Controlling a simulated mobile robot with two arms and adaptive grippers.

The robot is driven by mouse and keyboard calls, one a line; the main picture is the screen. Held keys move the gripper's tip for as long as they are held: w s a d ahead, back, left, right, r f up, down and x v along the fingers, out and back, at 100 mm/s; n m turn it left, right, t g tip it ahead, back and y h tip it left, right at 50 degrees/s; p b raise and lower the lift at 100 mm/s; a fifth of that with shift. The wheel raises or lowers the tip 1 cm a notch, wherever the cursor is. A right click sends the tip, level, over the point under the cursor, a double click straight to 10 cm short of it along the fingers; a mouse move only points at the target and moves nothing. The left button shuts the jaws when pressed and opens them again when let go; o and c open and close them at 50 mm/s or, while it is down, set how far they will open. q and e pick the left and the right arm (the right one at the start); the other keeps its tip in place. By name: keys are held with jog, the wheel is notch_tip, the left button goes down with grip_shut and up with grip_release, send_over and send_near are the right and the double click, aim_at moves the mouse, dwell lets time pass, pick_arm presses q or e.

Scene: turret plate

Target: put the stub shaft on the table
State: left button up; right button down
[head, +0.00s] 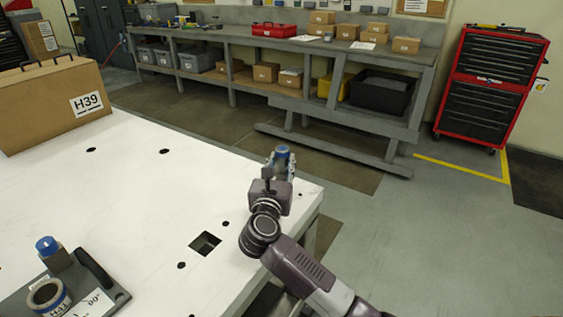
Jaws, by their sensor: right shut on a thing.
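My right gripper (279,173) is near the far right corner of the white table (130,205). It is shut on the stub shaft (283,151), a small piece with a blue top that shows just beyond my gripper. Most of its lower part is hidden by the fingers and wrist. The shaft looks upright and appears to be above the table's corner, but I cannot tell whether it touches the top. My left gripper is not in view.
A grey plate with a handle (94,270), a blue-topped piece (47,246) and a ring (48,295) is at the table's near left. A cardboard box marked H39 (40,110) stands at the far left. The table has a square hole (205,243); its middle is clear.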

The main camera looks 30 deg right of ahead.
jog(key=shift+r, duration=0.15)
jog(key=c, duration=1.5)
grip_release()
jog(key=shift+f, duration=0.2)
jog(key=shift+r, duration=0.1)
jog(key=b+v, duration=0.2)
jog(key=v, duration=1)
jog(key=shift+a+b, duration=0.1)
jog(key=shift+b, duration=0.2)
jog(key=shift+s, duration=0.1)
